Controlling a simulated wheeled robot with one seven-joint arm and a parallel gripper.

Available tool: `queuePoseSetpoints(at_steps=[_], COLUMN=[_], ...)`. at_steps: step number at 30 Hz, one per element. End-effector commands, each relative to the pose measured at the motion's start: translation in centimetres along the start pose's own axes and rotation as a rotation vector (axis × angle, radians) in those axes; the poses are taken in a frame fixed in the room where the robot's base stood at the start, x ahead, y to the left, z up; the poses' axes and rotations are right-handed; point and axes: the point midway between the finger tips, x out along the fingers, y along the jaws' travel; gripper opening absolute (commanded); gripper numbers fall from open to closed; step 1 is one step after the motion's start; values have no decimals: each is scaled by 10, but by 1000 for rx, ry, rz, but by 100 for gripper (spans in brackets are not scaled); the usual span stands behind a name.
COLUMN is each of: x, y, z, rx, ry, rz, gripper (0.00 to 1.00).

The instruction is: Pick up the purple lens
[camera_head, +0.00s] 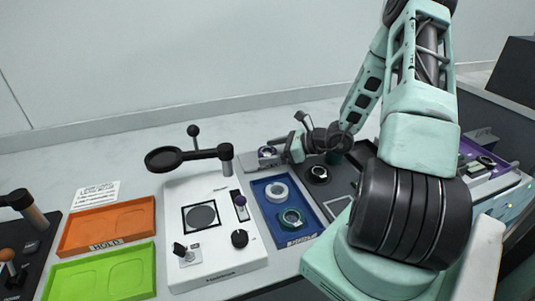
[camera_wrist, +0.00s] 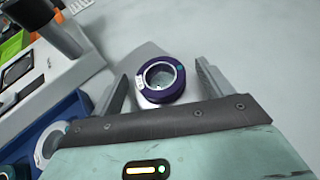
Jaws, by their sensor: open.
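The purple lens (camera_wrist: 175,95) is a ring with a clear centre and pale and teal marks on its rim. In the wrist view it rests on a pale grey surface, between the two fingers of my gripper (camera_wrist: 161,72). The fingers stand apart on its left and right, with a visible gap at each side. In the head view the lens (camera_head: 267,152) is small, just left of my gripper (camera_head: 290,143), behind the blue tray. My gripper is open and empty. The height of the fingertips relative to the lens is hard to tell.
The blue tray (camera_head: 311,238) holds a white-ringed lens (camera_head: 270,190) and a teal-ringed lens (camera_head: 290,226). A white instrument (camera_head: 215,272) with a black arm stands left of it. Orange (camera_head: 78,222) and green (camera_head: 70,292) trays lie farther left. A black lens (camera_head: 318,175) sits right.

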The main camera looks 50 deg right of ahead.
Motion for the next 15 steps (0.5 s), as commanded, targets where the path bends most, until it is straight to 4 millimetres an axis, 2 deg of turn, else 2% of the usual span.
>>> queuePoseSetpoints(at_steps=[2, 3, 8, 10, 11, 15], x=[0, 0, 0, 0, 0, -1], y=[0, 0, 0, 0, 0, 0], z=[0, 0, 0, 0, 0, 0], rx=[0, 0, 0, 0, 0, 0], ry=[0, 0, 0, -1, -1, -1], rz=[0, 0, 0, 0, 0, 0], gripper=[79, 73, 29, 29, 26, 26])
